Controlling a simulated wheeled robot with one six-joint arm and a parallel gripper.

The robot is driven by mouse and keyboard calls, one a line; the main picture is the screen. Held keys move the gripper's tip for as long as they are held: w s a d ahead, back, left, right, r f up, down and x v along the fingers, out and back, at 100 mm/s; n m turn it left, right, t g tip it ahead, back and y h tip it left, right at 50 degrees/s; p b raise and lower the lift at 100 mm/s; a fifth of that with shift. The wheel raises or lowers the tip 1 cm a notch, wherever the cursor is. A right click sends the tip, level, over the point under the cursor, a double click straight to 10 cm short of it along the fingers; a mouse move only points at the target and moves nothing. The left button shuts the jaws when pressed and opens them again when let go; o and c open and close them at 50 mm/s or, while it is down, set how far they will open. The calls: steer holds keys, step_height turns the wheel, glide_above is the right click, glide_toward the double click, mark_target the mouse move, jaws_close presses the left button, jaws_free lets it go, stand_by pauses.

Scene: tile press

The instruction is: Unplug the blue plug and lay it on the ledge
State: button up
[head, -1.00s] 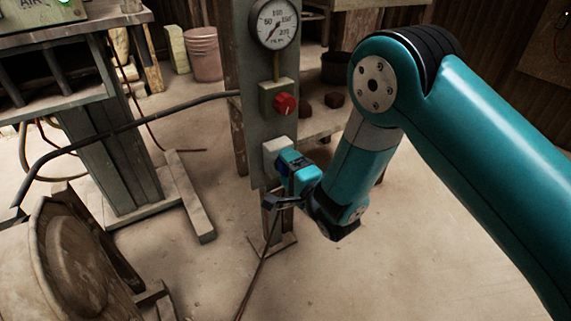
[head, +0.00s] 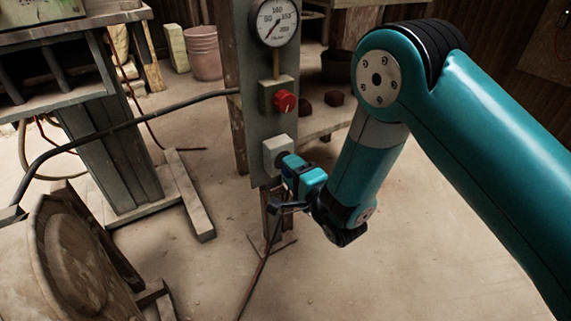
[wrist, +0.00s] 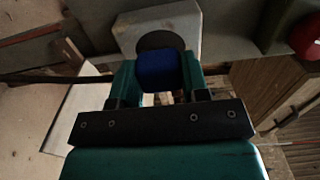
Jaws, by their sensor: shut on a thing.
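The blue plug (wrist: 158,70) is between the two teal fingers of my gripper (wrist: 159,78) in the wrist view, and the fingers are shut on it. Behind it is the pale socket box (wrist: 186,22) with a dark round face (wrist: 160,40). In the head view the socket box (head: 270,152) is low on the grey panel, and my gripper (head: 297,174) is just right of and below it. The plug appears drawn out in front of the socket; its front end is hidden.
Above the socket box are a red knob (head: 285,102) and a pressure gauge (head: 278,22) on the panel (head: 255,75). A dark cable (head: 130,125) runs left from the panel. A round wooden object (head: 75,255) is at lower left. The floor at lower right is clear.

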steer(key=shift+v, duration=2.1)
